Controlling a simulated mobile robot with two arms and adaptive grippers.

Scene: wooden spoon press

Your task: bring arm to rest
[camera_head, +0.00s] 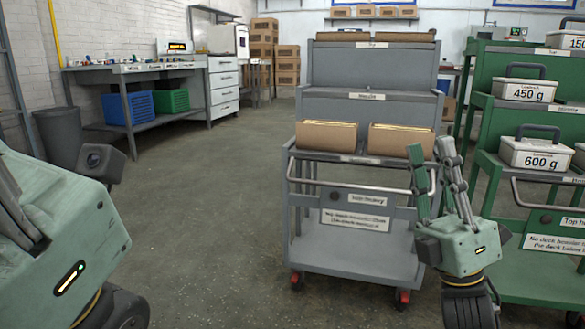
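My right gripper (431,152) is at the right of the head view, pointing up, with its two fingers apart and nothing between them. It appears in front of the right edge of a grey three-deck cart (365,228); I cannot tell whether it touches the cart. My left gripper (70,235) is large and close at the lower left. Its green body and a dark block show, but its fingertips are cut off by the left edge, so its opening is hidden.
Two brown cartons (327,137) sit on the cart's lower deck. A green cart (487,165) with 450 g (525,90) and 600 g (536,153) weights stands at right. A workbench (150,68) with blue and green crates is at back left. The floor (215,200) at left centre is clear.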

